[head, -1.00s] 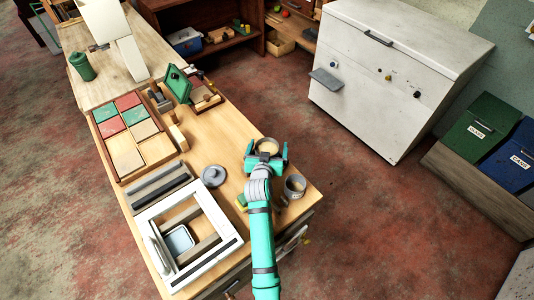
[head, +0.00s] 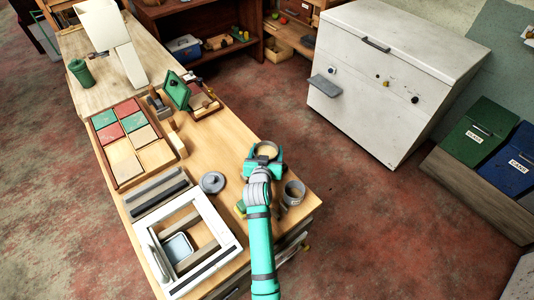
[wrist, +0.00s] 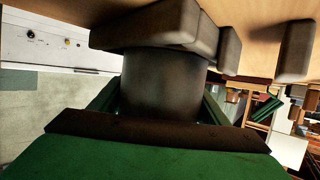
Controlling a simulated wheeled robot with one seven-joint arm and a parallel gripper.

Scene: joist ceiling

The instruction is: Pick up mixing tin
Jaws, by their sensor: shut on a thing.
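The mixing tin (head: 267,149) is a round grey tin with a tan inside, near the right edge of the wooden bench in the head view. My gripper (head: 264,156) is shut on it, with its teal fingers at the tin's two sides. In the wrist view the tin (wrist: 160,85) is a dark grey cylinder between the green fingers. I cannot tell whether its base still touches the bench. A second grey tin (head: 294,190) stands just right of my arm, near the bench's corner.
A round grey lid-like piece (head: 212,182) lies left of my arm. A white frame (head: 168,262) stands at the bench's near left. A tray of coloured tiles (head: 178,155) is further back. Red floor lies open between the bench and the white chest (head: 385,85).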

